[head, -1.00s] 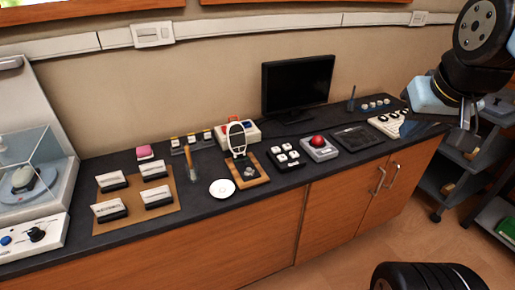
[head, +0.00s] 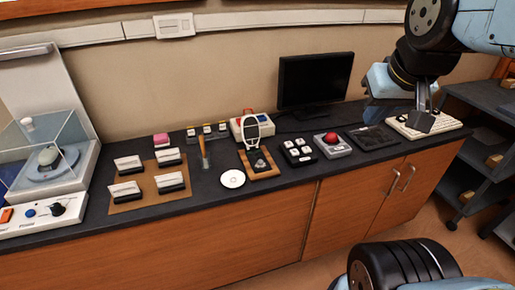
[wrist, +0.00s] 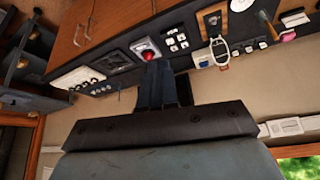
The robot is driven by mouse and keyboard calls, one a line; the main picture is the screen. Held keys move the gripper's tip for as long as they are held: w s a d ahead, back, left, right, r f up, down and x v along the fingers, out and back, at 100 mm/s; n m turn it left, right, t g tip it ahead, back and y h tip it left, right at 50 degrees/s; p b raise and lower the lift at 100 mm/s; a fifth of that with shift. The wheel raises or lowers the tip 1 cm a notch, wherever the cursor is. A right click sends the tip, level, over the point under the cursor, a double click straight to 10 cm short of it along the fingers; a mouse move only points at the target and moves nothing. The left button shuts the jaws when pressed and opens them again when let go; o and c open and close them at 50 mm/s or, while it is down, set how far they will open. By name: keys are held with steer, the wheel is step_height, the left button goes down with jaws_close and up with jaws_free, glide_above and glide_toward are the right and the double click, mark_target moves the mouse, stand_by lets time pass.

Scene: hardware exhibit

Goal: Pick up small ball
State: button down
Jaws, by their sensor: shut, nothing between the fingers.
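A small red ball (head: 332,138) sits in a square light-grey base (head: 333,151) on the dark counter. The ball also shows in the wrist view (wrist: 147,55), just beyond the fingertips, with its lower part partly hidden by them. My gripper (head: 422,120) is at the right of the head view, apart from the ball and to its right. It is shut and empty, in front of the light keyboard-like panel. In the wrist view my gripper's dark fingers (wrist: 158,82) point toward the counter.
A black monitor (head: 315,80) stands behind the ball base. A black block with white keys (head: 298,152) is at its left and a dark tray (head: 372,137) at its right. A white saucer (head: 232,179) and card holders are further left. Dark shelves (head: 490,130) stand at the right.

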steer(key=shift+w+a, duration=0.1)
steer(key=n+g, duration=0.3)
steer(key=g, duration=0.1)
glide_toward(262, 161)
steer(key=shift+y, duration=0.3)
steer(key=f, duration=0.2)
steer(key=w+f, duration=0.1)
steer(key=f, duration=0.1)
steer(key=w+f, duration=0.1)
steer(key=shift+a+f, duration=0.15)
steer(key=shift+f, duration=0.8)
steer(key=shift+s+f, duration=0.15)
steer(key=shift+f, duration=0.05)
steer(key=shift+s, duration=0.15)
